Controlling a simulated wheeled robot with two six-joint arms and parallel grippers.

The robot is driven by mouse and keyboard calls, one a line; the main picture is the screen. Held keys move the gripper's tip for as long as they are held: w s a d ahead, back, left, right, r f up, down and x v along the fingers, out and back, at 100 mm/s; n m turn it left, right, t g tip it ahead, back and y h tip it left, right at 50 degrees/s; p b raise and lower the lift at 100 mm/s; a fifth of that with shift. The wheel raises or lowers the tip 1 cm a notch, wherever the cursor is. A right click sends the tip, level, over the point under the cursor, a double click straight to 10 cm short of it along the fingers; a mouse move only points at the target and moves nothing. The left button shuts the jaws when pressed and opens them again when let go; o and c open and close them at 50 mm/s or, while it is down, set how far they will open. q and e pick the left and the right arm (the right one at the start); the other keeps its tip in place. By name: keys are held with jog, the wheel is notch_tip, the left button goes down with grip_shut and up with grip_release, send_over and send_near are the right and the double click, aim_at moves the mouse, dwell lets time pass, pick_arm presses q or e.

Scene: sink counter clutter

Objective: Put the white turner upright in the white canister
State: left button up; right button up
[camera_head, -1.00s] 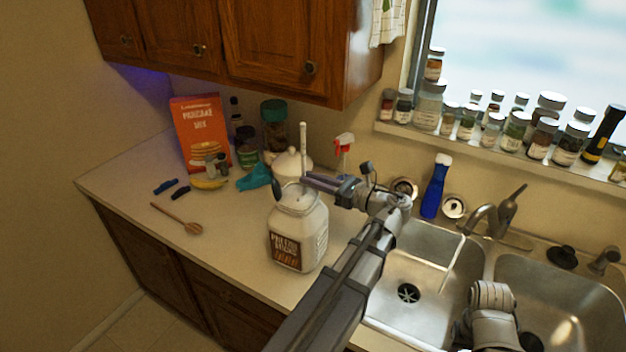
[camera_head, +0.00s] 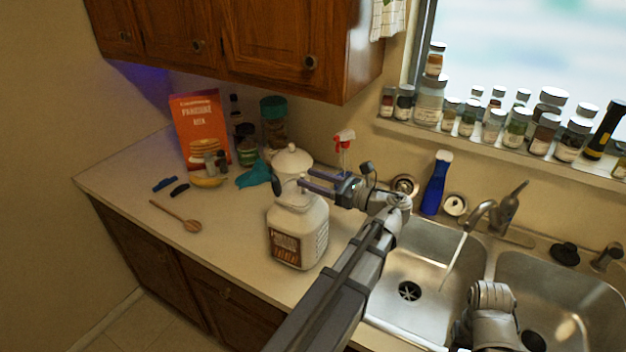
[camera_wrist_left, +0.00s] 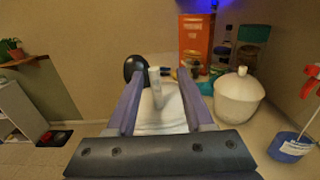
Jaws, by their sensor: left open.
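The white canister (camera_head: 313,248), a jar with a brown label, stands upright on the counter left of the sink. My left gripper (camera_head: 303,185) is open just above its mouth. In the left wrist view, a white handle-like piece of the white turner (camera_wrist_left: 155,78) stands between the two spread fingers (camera_wrist_left: 155,92), over the canister (camera_wrist_left: 170,120). The turner's lower part is hidden, seemingly inside the canister. A dark oval piece (camera_wrist_left: 134,68) shows at the canister's left side; I cannot tell what it is. My right gripper is not visible, only that arm's link at bottom right.
A lidded white pot (camera_head: 292,160) stands close behind the canister, with a red-topped spray bottle (camera_head: 344,140) nearby. A pancake mix box (camera_head: 200,135), a teal cloth (camera_head: 254,174) and a wooden spoon (camera_head: 180,217) are to the left. The sink (camera_head: 400,270) is to the right.

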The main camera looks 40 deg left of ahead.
pick_arm(q)
jog(key=d, duration=0.7)
jog(key=shift+w+d, duration=0.4)
jog(key=shift+f, duration=0.1)
dwell(0.7)
jog(key=s+d+f+n+t+h, duration=0.1)
jog(key=s+d+f+n+h, duration=0.15)
jog(key=d+f+h, duration=0.35)
jog(key=s+d+f+n+t+h, duration=0.1)
jog(key=d+f+n+h, duration=0.2)
jog(key=f, duration=0.5)
jog(key=s+d+f+n+h, duration=0.2)
jog(key=d, duration=0.4)
jog(key=s+d+f+n+h, duration=0.3)
jog(key=d, duration=0.3)
jog(key=s+d+f+n+h, duration=0.2)
jog(key=d, duration=0.5)
jog(key=shift+s+f+n+h, duration=0.25)
jog(key=shift+s+f+h, duration=0.1)
jog(key=shift+f+h, duration=0.05)
